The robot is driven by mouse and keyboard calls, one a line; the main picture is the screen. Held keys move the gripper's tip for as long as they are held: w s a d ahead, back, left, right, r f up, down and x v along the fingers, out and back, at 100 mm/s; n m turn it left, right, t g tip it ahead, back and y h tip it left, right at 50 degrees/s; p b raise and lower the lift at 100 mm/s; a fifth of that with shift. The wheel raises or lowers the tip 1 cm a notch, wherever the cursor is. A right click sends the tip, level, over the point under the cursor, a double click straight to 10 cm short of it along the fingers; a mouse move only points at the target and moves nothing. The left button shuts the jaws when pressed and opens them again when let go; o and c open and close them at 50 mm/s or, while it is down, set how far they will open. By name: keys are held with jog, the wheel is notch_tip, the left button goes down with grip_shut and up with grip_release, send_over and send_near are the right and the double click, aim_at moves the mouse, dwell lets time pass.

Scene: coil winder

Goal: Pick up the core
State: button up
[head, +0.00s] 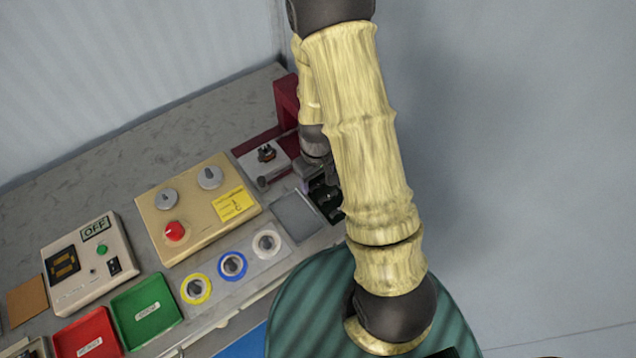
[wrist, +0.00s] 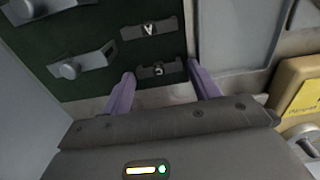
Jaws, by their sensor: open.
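My gripper (wrist: 164,82) is open, its two purple fingers pointing at a dark green board (wrist: 112,88) in the wrist view. Between the fingertips and just beyond them is a dark grey piece marked with a letter like C (wrist: 172,68). A similar piece marked like A (wrist: 150,28) is behind it. Left of them is a grey bar with a round stub (wrist: 86,60), with another at the top left edge. I cannot tell for certain which piece is the core. In the head view the dark board (head: 325,196) is mostly hidden by my arm.
A beige control box (head: 190,225) with knobs and a yellow note stands left of the board. A grey pad (head: 297,215), wire spools (head: 232,265), a green tray (head: 146,309) and a red tray (head: 86,335) lie along the front. A red fixture (head: 286,98) stands behind.

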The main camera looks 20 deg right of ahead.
aim_at(317, 183)
jog(key=shift+f, duration=0.2)
jog(key=shift+c, duration=0.2)
jog(key=c, duration=0.7)
jog(key=shift+r, duration=0.2)
notch_tip(317, 183, up, 10)
jog(key=shift+f, duration=0.15)
jog(key=shift+s, duration=0.1)
dwell(0.6)
